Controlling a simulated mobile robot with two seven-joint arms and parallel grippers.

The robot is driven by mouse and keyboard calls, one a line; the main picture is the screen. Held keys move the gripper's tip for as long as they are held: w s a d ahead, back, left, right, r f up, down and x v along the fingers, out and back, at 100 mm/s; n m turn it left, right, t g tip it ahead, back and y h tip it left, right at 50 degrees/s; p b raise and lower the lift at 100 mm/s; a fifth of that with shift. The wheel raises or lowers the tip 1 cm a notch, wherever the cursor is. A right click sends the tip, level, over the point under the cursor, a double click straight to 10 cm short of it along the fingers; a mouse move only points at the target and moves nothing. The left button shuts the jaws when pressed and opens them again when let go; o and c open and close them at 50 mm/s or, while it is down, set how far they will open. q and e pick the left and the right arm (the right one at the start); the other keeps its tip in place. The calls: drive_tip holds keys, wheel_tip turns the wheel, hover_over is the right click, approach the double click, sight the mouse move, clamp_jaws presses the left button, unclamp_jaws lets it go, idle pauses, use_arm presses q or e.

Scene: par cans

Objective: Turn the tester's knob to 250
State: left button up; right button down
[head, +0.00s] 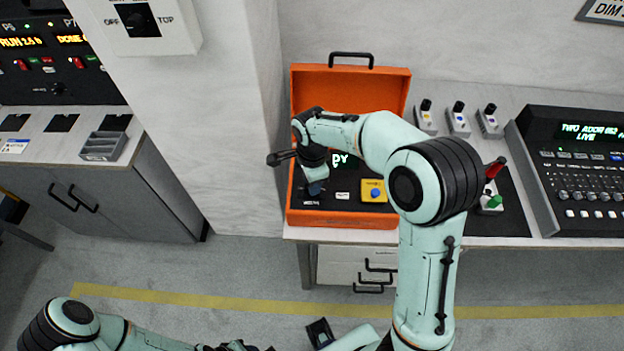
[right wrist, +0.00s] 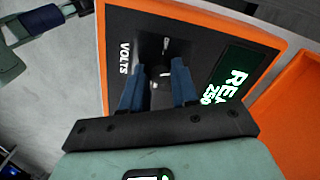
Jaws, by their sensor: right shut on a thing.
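The tester is an open orange case (head: 340,222) with a dark panel on the counter. Its lit green-on-black display (right wrist: 232,75) is partly cut off in the right wrist view; I read "REA" and what looks like 250. My right gripper (head: 315,185) reaches down over the panel's left side. In the right wrist view its blue fingers (right wrist: 158,90) are shut on the dark knob (right wrist: 160,72), beside the "VOLTS" label. The fingers hide much of the knob, and I cannot read its pointer. My left arm lies low at the bottom left; its gripper is not clear.
A yellow block (head: 373,190) sits at the panel's right. Small switch boxes (head: 458,121) and a red and green lever unit (head: 492,200) stand right of the case. A lighting console (head: 580,170) is farther right. A pillar (head: 220,120) rises left of the case.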

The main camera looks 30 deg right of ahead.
use_arm(q)
drive_tip(key=shift+w+r+p, duration=0.3)
drive_tip(key=shift+r+p, duration=0.05)
drive_tip(key=shift+r, duration=0.15)
use_arm(e)
drive_tip(key=shift+m, duration=2.2)
drive_tip(key=c, duration=0.8)
unclamp_jaws()
drive_tip(key=shift+c, duration=0.2)
use_arm(q)
drive_tip(key=shift+w+r+p, duration=0.35)
drive_tip(key=shift+r+p, duration=0.1)
drive_tip(key=shift+r, duration=0.1)
drive_tip(key=shift+w+r+p, duration=0.3)
drive_tip(key=shift+r+p, duration=0.1)
drive_tip(key=shift+r, duration=0.1)
use_arm(e)
wheel_tip(320, 180, up, 14)
drive_tip(key=shift+f, duration=0.25)
